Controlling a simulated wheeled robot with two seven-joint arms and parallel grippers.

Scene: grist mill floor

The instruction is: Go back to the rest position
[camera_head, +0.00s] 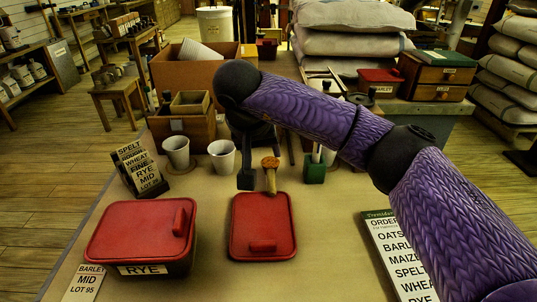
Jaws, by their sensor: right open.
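My right arm (310,112), purple with black joints, reaches in from the right across the table (325,250). My right gripper (267,165) points down behind the flat red lid (262,228), with its fingers apart. A small wooden-handled tool (270,178) with a brown top shows at the gripper, just behind the lid. I cannot tell how near the fingers are to it, but they are not closed on it. My left gripper is not in view.
A red-lidded box labelled RYE (142,238) stands at the front left, with label cards (140,168) behind it. Two cups (222,157) and a green block (314,172) stand farther back. An order board (395,255) lies at the right under my arm.

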